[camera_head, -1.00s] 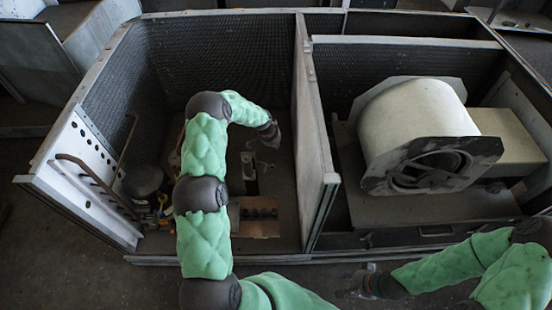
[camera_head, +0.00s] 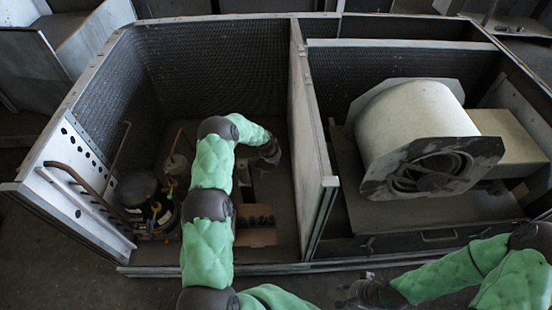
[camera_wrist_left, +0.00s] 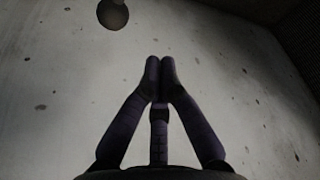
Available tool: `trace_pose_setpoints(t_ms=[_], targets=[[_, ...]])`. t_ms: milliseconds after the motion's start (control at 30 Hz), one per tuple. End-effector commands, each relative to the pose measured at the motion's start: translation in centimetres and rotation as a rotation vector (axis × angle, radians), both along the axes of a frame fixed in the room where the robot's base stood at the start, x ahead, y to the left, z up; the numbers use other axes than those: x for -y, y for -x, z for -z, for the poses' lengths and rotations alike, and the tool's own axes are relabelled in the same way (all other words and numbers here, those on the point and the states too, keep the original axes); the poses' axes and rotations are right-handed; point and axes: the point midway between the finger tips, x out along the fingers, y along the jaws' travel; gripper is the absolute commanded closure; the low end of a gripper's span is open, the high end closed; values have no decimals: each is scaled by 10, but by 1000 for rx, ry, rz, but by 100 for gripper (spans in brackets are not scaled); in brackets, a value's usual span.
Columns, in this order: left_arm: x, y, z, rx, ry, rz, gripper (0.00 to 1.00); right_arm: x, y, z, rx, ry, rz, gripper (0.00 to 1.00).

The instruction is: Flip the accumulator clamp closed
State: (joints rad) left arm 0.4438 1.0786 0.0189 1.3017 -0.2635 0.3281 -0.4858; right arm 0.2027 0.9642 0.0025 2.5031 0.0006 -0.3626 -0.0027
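My left gripper (camera_head: 268,153) is inside the left compartment of the housing, near the dividing wall. In the left wrist view, its fingers (camera_wrist_left: 160,68) come together at the tips with nothing between them, over a pale, speckled flat surface. A dark round-topped vessel (camera_head: 137,188) with colored fittings stands at the left of that compartment. A smaller pale canister (camera_head: 176,165) with a copper pipe stands behind it, left of my arm. I cannot make out the accumulator clamp. My right gripper (camera_head: 364,290) is outside the housing, in front of it, too small and dark to tell its finger state.
The dividing wall (camera_head: 312,150) stands just right of my left gripper. A large blower drum (camera_head: 415,120) fills the right compartment. Copper pipes (camera_head: 80,180) rise along the left panel. A brown block with dark parts (camera_head: 257,236) lies on the compartment floor, right of my left arm.

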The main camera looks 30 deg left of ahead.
Motion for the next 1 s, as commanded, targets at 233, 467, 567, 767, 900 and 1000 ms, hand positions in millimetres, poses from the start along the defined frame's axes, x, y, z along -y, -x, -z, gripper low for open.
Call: trace_pose_setpoints(t_ms=[233,467,567,767,900,1000], targets=[[-6,21,3,3,-1,-1,100,0,0,4,0,0,0,60],[-7,28,3,3,-2,0,100,0,0,5,0,0,0,60],[-7,28,3,3,-2,0,100,0,0,5,0,0,0,60],[-7,28,3,3,-2,1,100,0,0,5,0,0,0,60],[-5,31,3,2,-1,15,100,0,0,6,0,0,0,60],[-2,35,4,2,-1,36,100,0,0,6,0,0,0,60]])
